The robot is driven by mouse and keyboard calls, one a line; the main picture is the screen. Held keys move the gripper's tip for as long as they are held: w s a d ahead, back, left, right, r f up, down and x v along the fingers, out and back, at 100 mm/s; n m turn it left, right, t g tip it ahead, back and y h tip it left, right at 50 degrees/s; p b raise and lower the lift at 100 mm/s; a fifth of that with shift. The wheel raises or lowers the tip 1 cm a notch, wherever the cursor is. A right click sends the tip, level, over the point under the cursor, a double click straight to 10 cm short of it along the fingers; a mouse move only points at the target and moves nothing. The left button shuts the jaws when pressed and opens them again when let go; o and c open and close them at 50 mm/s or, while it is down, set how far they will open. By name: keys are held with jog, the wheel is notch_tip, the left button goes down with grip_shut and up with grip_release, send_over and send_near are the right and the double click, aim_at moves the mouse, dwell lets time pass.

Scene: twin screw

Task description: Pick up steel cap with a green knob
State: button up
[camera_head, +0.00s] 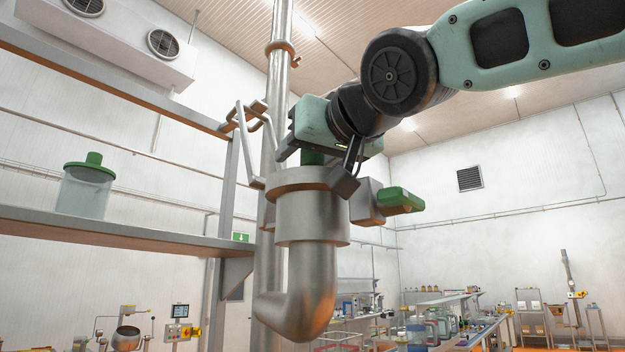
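The steel cap (293,182) sits on top of the upright end of a bent steel pipe (312,262). Its green knob (312,157) shows just under the body of my gripper (322,180), which reaches down from the upper right. One dark finger shows to the right of the knob, in front of the cap's right rim. The other finger is not clearly seen. Whether the fingers touch the knob cannot be told. The gripper body hides the top of the knob.
A green-handled valve (398,201) juts out right of the pipe. A tall thin pipe (279,90) stands behind. At left, a shelf (120,232) bears a clear jar with a green lid (86,187). Benches with bottles (432,328) stand far back.

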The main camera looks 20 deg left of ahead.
grip_shut()
jog(key=shift+r, duration=0.15)
